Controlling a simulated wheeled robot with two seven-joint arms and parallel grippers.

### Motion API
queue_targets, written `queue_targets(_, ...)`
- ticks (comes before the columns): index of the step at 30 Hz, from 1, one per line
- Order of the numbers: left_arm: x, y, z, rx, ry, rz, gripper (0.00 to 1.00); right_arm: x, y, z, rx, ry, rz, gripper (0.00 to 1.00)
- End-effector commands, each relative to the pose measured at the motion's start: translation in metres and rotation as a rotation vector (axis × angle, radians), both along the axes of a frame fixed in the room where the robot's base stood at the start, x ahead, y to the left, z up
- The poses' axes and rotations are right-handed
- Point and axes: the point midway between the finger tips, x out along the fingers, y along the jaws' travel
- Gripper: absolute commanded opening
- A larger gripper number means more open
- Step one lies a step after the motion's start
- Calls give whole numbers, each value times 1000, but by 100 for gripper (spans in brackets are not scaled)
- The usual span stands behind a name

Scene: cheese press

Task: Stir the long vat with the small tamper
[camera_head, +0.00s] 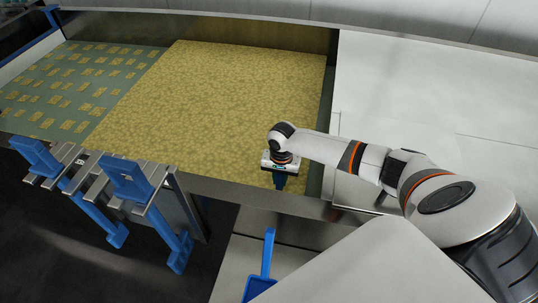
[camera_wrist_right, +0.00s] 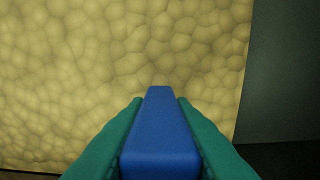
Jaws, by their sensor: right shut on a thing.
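The long vat (camera_head: 225,187) has a metal front rim and holds a broad yellow, lumpy curd mass (camera_head: 215,100). My right gripper (camera_head: 280,179) is over the vat's near right part, close to the front rim. In the right wrist view its green fingers (camera_wrist_right: 160,125) are shut on both sides of a blue bar (camera_wrist_right: 158,145), apparently the small tamper's handle. The far end of the bar points at the curd; I cannot tell whether it touches. The tamper's head is not visible. My left gripper is not in view.
Blue tools (camera_head: 126,180) hang on a metal rack (camera_head: 118,200) at the vat's front left. A blue scoop-like tool (camera_head: 263,268) lies on a pale surface below the rim. Small yellow pieces (camera_head: 75,85) lie on the green left area. A pale, bare surface (camera_head: 420,90) is at right.

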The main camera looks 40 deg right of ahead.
Motion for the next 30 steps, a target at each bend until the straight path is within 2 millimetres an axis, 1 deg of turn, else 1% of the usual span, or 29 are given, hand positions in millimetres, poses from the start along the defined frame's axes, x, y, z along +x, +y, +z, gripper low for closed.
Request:
queue_targets(1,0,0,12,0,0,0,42,-6,-6,5,-1,2,-2,0)
queue_targets(3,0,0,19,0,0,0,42,-14,-12,6,-1,3,-2,0)
queue_targets(7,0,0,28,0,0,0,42,-25,-22,4,-1,1,-2,0)
queue_targets(12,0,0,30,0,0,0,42,-29,-26,1,0,-1,-1,0)
queue_targets(14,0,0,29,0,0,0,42,-27,-24,0,1,-3,-1,0)
queue_targets(17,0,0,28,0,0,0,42,-18,-16,-1,3,-4,0,0)
queue_targets(30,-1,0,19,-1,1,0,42,29,26,-1,3,-2,0,0)
